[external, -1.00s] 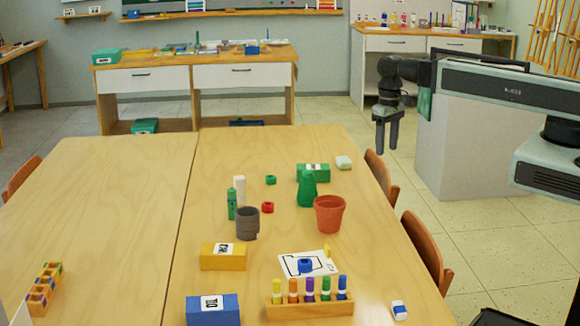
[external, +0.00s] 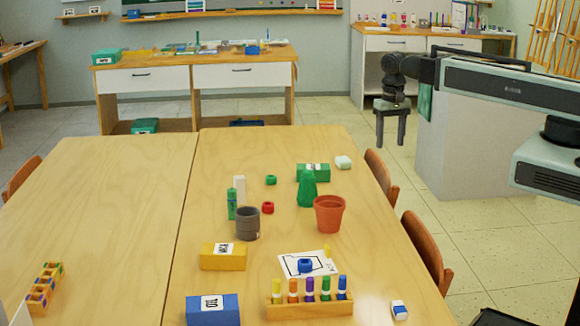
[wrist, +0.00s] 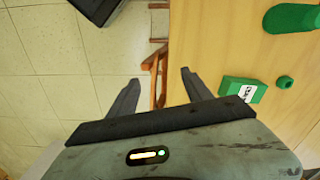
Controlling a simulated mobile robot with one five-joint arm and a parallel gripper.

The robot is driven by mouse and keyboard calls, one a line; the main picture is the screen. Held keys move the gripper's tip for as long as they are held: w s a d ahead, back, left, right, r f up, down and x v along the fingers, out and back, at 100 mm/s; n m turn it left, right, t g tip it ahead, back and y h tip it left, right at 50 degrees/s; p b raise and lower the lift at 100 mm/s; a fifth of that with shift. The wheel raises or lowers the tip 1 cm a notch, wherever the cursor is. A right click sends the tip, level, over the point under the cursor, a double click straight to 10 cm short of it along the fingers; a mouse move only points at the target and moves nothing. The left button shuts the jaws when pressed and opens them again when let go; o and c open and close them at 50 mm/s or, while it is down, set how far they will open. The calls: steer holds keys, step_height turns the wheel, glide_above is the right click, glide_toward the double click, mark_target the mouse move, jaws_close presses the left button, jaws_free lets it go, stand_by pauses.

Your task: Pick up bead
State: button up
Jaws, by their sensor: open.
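Bead-like pieces lie on the wooden table. A green bead (external: 271,180) is toward the far side, and a red bead (external: 267,208) is nearer, beside the grey cup. A blue bead (external: 305,265) sits on a white card. My gripper (external: 391,132) is open and empty, off the table's far right side and above the floor. In the wrist view my gripper (wrist: 160,77) points at the floor and chairs by the table edge. The green bead (wrist: 285,82) shows there at the right, past a green box. The red and blue beads are outside that view.
A rack of coloured tubes (external: 310,306) is at the front. Chairs (external: 426,252) line the right edge. The left tabletop is mostly clear.

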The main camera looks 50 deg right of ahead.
steer(key=w+a+f+m+b, duration=0.3)
steer(key=w+a+m, duration=0.5)
steer(key=w+a, duration=1.1)
steer(key=n+b, duration=0.2)
steer(key=n, duration=0.1)
glide_toward(268, 208)
steer(key=w, duration=0.1)
steer(key=f+b, duration=0.2)
steer(key=d+f+b, duration=0.1)
steer(key=f+b, duration=0.5)
steer(key=shift+w+d+f, duration=0.15)
steer(key=shift+f, duration=0.1)
steer(key=shift+r, duration=0.15)
jaws_close()
